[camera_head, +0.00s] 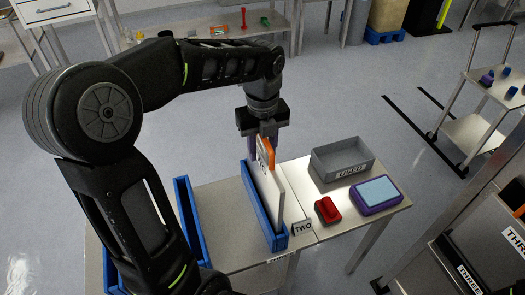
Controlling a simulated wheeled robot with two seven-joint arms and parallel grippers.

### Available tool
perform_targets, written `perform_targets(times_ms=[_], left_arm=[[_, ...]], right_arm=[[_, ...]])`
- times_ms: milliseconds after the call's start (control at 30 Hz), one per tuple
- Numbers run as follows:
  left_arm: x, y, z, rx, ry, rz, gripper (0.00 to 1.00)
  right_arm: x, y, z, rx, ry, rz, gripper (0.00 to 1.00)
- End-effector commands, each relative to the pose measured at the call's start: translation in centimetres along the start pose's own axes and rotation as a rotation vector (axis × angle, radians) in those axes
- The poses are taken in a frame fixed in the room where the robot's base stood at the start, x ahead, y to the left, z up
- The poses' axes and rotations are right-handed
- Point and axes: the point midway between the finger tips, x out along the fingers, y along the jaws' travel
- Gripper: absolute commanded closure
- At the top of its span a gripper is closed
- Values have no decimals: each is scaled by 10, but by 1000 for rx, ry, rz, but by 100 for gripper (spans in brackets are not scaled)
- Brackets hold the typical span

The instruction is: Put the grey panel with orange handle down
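The grey panel (271,192) stands upright, its lower edge inside a narrow blue rack (277,241) on the metal table. Its orange handle (267,149) is at the top, toward the far end. My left gripper (262,140) points down at the handle, with its fingers around it. The fingertips are partly hidden, and I cannot tell whether they press on the handle. The panel's bottom edge is hidden by the rack wall. My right gripper is out of view.
A second blue rack (188,222) stands to the left, partly behind my arm. On the right are a grey bin marked USED (342,165), a red object (327,210), a purple-and-blue box (376,194) and a TWO sign (302,227). A trolley (478,130) stands farther right.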

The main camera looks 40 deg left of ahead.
Motion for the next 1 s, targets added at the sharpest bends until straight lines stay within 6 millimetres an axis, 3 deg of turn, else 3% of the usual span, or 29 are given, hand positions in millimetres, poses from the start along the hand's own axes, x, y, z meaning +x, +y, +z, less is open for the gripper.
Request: perform_targets(times_ms=[367,500,1000], left_arm=[[-76,-1,0,0,-3,-5,66],[-103,0,0,0,0,-1,66],[-109,0,0,0,0,-1,66]], right_arm=[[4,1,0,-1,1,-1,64],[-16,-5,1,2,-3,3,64],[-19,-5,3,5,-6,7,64]])
